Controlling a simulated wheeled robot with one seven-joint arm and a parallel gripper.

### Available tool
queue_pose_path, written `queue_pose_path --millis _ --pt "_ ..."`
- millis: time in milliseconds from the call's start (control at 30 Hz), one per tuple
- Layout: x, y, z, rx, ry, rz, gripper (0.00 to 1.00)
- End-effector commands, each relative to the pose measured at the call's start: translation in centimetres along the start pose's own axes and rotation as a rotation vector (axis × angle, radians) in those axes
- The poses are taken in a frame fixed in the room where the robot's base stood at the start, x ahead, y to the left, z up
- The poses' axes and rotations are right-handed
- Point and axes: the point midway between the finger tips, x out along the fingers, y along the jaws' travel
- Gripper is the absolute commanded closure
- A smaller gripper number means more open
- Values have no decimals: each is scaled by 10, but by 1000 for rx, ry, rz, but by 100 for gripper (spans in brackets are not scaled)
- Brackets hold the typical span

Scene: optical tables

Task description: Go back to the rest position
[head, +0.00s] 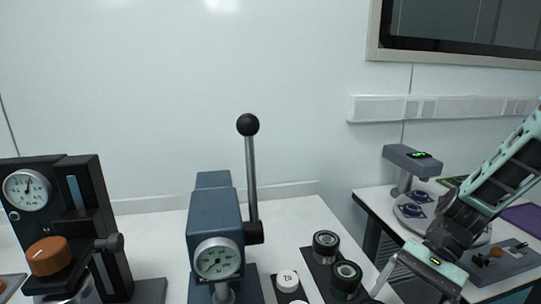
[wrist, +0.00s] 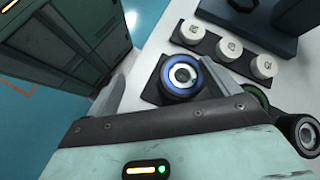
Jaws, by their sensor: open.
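My gripper (head: 416,291) is at the lower right in the head view, pointing down at the right edge of the near table. In the wrist view my gripper (wrist: 162,74) has its two fingers spread apart. A dark cylinder with a blue ring (wrist: 180,78) shows between and beyond the fingers, on a dark pad. I cannot tell how far below the fingertips it is; nothing appears gripped.
A blue lever press (head: 215,220) with a tall black-knobbed lever stands mid-table. A black dial-gauge stand (head: 80,220) is at left. A green-ringed cylinder (head: 346,279), a black-ringed one (head: 325,246) and white caps (head: 287,280) sit nearby. A second table (head: 370,203) stands right.

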Motion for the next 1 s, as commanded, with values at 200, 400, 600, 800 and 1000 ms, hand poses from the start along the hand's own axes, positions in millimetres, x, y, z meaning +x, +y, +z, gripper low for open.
queue_pose_path --millis 200,400,600,800,1000 --pt "37 -11 63 -396 204 324 13" --pt "60 -10 115 -791 364 550 13" --pt "74 -4 153 -1126 475 683 13" --pt "78 -2 169 -1274 519 727 13" --pt "79 -1 169 -1281 520 729 13"
